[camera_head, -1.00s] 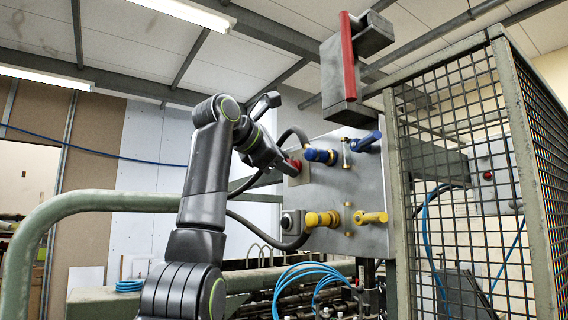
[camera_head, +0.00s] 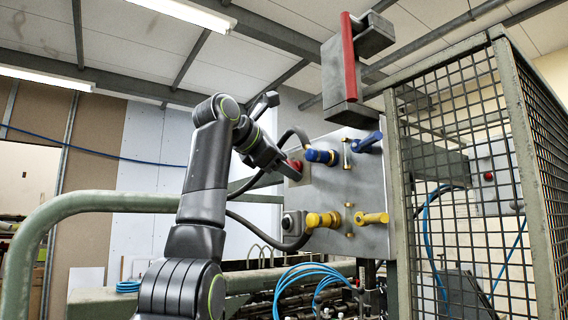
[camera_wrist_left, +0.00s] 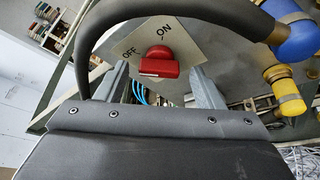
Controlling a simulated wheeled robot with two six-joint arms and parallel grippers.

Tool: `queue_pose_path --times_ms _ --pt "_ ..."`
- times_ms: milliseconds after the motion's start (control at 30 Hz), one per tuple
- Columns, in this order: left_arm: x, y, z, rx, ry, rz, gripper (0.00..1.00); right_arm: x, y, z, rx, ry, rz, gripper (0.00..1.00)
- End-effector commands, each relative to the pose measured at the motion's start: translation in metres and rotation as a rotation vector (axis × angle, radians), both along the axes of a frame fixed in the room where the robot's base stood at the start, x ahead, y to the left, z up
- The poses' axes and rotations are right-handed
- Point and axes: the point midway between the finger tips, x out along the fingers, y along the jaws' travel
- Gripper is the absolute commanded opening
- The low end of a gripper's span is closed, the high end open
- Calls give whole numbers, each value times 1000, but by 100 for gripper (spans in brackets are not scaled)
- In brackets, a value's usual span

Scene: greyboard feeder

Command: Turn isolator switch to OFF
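The isolator switch is a red knob (camera_wrist_left: 159,62) on a pale plate (camera_wrist_left: 190,45) printed OFF and ON. In the left wrist view its grip bar lies nearly level, and I cannot tell which label it points to. In the head view the knob (camera_head: 293,165) shows at the left edge of the grey panel, partly behind my gripper. My left gripper (camera_wrist_left: 159,75) is open, with one finger on each side of the knob and visible gaps between. I cannot tell how deep the fingers reach around it. My right gripper is in neither view.
Blue (camera_head: 321,156) and yellow (camera_head: 322,219) connectors sit on the grey panel (camera_head: 370,190), close to the switch. A dark cable (camera_wrist_left: 88,35) arches around the gripper in the wrist view. A mesh cage (camera_head: 455,130) stands right; a green rail (camera_head: 90,200) runs left.

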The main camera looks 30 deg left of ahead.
Motion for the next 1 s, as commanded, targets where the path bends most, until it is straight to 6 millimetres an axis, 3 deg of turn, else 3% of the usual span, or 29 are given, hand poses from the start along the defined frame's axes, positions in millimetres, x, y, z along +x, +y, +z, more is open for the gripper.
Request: queue_pose_path --times_ms 233,367,800,1000 --pt "-3 0 1 1 -4 0 62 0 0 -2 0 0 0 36" --pt "-17 2 5 0 -8 0 62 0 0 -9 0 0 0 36" --pt "-117 13 32 -1 -7 0 62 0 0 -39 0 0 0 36" --pt "-151 17 44 0 -4 -1 62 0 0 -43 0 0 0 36"
